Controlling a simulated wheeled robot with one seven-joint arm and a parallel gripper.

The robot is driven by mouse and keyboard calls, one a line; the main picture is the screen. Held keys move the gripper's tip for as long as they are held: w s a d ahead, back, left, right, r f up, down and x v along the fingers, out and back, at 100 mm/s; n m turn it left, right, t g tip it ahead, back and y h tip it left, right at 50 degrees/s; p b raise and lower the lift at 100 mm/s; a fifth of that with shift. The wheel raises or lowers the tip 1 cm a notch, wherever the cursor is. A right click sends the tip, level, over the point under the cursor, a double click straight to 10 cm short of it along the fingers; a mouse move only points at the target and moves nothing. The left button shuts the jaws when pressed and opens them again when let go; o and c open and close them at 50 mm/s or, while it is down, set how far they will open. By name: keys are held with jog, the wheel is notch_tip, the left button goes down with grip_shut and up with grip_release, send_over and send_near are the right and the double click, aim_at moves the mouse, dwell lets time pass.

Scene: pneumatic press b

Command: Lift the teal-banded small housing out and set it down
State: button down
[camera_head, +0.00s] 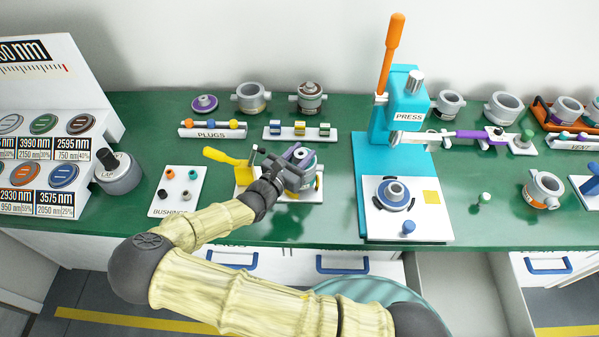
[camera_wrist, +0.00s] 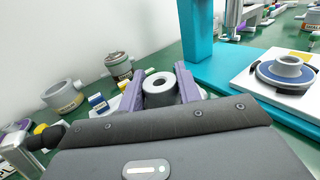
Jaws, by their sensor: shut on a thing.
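The small housing (camera_head: 308,166) is grey with a teal band and stands at the clamp fixture left of the press in the head view. My gripper (camera_head: 297,160) is shut on it, with the arm reaching in from the front. In the wrist view, the purple fingers of my gripper (camera_wrist: 161,92) sit on either side of the housing's round grey top (camera_wrist: 160,84), which has a dark central hole. My gripper hides much of the housing, and I cannot tell whether its base touches the fixture. The white fixture (camera_head: 313,196) has a yellow lever (camera_head: 228,158) on its left.
The turquoise press (camera_head: 405,105) stands right of my gripper, with a flanged part (camera_head: 396,191) on its plate. The plug rack (camera_head: 212,131) and a small block rack (camera_head: 300,132) lie behind. The bushing board (camera_head: 178,190) is left. Green table between fixture and press is clear.

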jog(key=s+p, duration=0.5)
jog(key=s, duration=1.1)
jog(key=shift+a+p, duration=0.25)
jog(key=shift+p, duration=0.15)
dwell(0.9)
dwell(0.6)
